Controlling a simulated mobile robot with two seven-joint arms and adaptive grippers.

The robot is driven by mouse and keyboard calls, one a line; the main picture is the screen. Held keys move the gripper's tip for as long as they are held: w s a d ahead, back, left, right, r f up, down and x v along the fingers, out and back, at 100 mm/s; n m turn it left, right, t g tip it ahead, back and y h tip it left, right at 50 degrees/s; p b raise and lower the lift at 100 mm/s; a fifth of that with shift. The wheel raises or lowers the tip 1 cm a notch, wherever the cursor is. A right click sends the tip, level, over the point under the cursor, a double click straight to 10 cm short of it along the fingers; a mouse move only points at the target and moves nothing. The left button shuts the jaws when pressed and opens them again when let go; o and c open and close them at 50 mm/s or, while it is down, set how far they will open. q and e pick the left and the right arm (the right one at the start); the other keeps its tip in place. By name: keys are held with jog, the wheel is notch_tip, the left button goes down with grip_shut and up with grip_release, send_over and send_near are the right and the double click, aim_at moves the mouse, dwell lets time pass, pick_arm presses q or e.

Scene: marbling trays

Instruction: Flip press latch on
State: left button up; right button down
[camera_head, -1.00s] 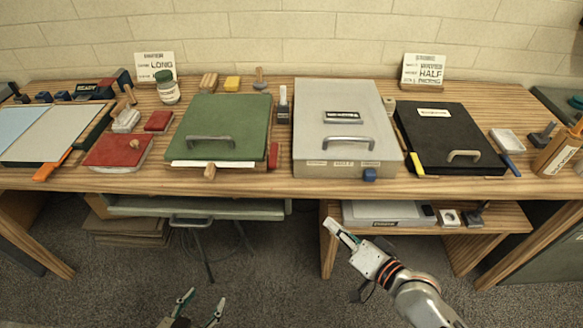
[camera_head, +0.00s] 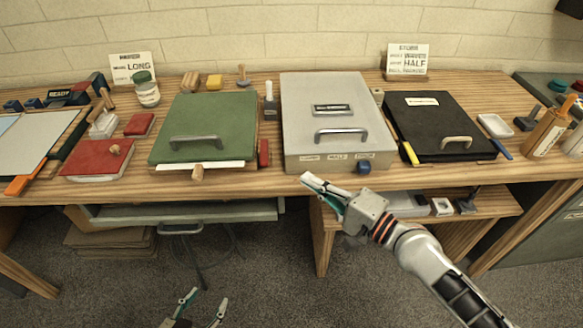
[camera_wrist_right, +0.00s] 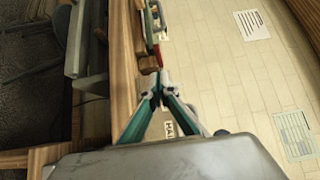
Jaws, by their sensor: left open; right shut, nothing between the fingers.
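A grey press-like case (camera_head: 300,125) with a handle and labels stands closed at the middle of the bench. A blue knob (camera_head: 364,167) sits at its front right edge. A green-lidded press (camera_head: 215,125) stands left of it, with a wooden peg (camera_head: 198,173) at its front and a red block (camera_head: 264,153) at its right side. Which part is the latch I cannot tell. My right gripper (camera_head: 308,183) is shut and empty, just before the bench's front edge below the grey case; its fingertips also show in the wrist view (camera_wrist_right: 158,88). My left gripper (camera_head: 206,300) is open and empty, low over the floor.
A black case (camera_head: 426,112) with a yellow strip stands to the right. A red box (camera_head: 92,165) and a grey tray (camera_head: 30,145) lie to the left. The bench's front edge (camera_head: 235,187) and lower shelf (camera_head: 490,205) are close to my right arm. Open floor lies before the bench.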

send_near(264, 152)
jog(key=x, duration=0.4)
jog(key=shift+w+a+f+p, duration=0.1)
jog(key=shift+w+f+p, duration=0.1)
jog(key=shift+w+p, duration=0.15)
dwell(0.3)
